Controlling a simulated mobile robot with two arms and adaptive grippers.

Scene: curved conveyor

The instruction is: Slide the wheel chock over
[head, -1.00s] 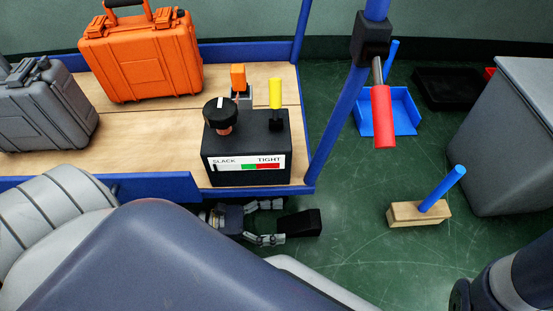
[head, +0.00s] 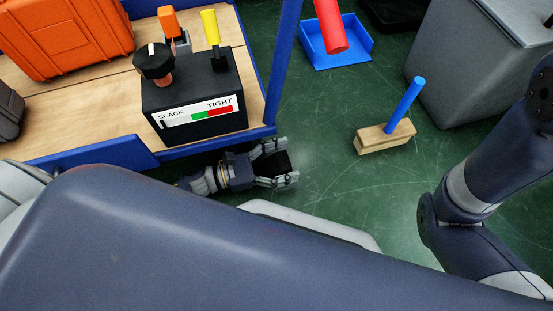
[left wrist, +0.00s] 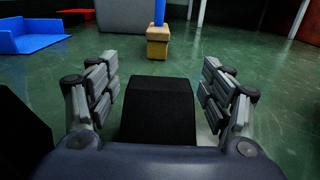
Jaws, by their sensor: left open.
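A wooden block with a blue handle (head: 385,138) stands on the floor farther right. The cart deck (head: 60,110) carries a black SLACK/TIGHT box (head: 195,100) and an orange case (head: 70,35). A blue tray (head: 340,55) and grey bin (head: 470,70) lie behind. Floor between is clear.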

